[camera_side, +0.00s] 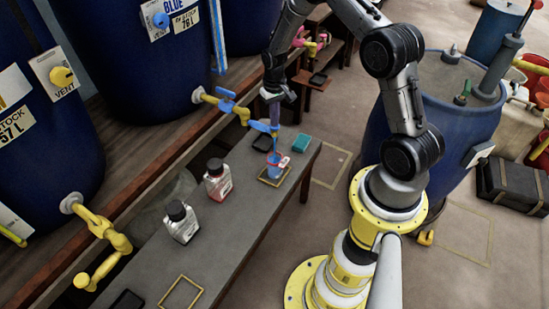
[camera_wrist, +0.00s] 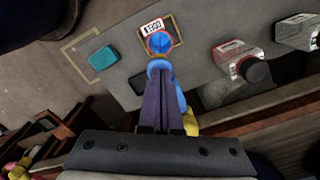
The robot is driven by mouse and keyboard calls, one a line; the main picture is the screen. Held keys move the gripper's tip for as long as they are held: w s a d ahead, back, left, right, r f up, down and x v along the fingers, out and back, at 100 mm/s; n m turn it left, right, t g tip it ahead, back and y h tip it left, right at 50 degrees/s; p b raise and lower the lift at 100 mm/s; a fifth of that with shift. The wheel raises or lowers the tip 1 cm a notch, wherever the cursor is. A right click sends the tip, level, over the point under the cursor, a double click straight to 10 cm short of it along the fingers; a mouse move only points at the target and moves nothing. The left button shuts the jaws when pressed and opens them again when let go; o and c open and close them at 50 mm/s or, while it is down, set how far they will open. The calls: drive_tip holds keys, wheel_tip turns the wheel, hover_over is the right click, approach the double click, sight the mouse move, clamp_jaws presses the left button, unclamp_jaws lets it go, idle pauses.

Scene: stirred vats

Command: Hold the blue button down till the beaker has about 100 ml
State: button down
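In the side view the blue vat's yellow tap (camera_side: 228,104) reaches out over the bench and ends in a blue push piece (camera_side: 262,127). My gripper (camera_side: 273,121) points straight down at this blue piece. In the wrist view the purple fingers (camera_wrist: 160,77) lie together, with their tips at the blue piece (camera_wrist: 158,65); I cannot tell how far it is pressed. The beaker (camera_side: 275,160) stands below, inside a yellow outline, with blue showing in it. In the wrist view the beaker (camera_wrist: 160,43) is partly hidden and its level cannot be read. A round blue knob (camera_side: 160,19) sits on the vat's white box.
A teal sponge (camera_side: 302,143) and a dark pad (camera_side: 262,142) lie near the beaker. Two black-capped bottles (camera_side: 217,181) (camera_side: 181,222) stand further along the bench. A yellow tap (camera_side: 102,230) juts out at left. The bench's front half is mostly clear.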

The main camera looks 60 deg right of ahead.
idle(0.4)
wheel_tip(320, 180, up, 8)
idle(0.4)
idle(0.9)
drive_tip(key=shift+f, duration=2.7)
drive_tip(key=shift+f, duration=0.15)
drive_tip(key=shift+f, duration=1.15)
idle(1.3)
